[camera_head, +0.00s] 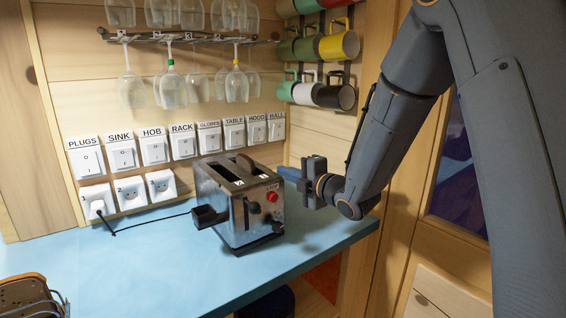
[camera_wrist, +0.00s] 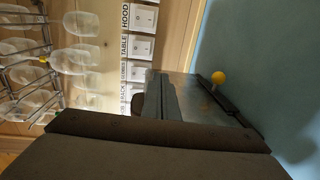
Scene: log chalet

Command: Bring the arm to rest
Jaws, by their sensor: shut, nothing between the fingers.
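My gripper (camera_head: 308,183) is at the end of my bent arm, in the middle of the head view. It hangs in the air just right of the metal toaster (camera_head: 232,208), apart from it. Its fingers are shut with nothing held.
Labelled switches (camera_head: 153,149) line the wall. Glasses (camera_head: 173,90) and mugs (camera_head: 338,45) hang above. The front counter is clear.

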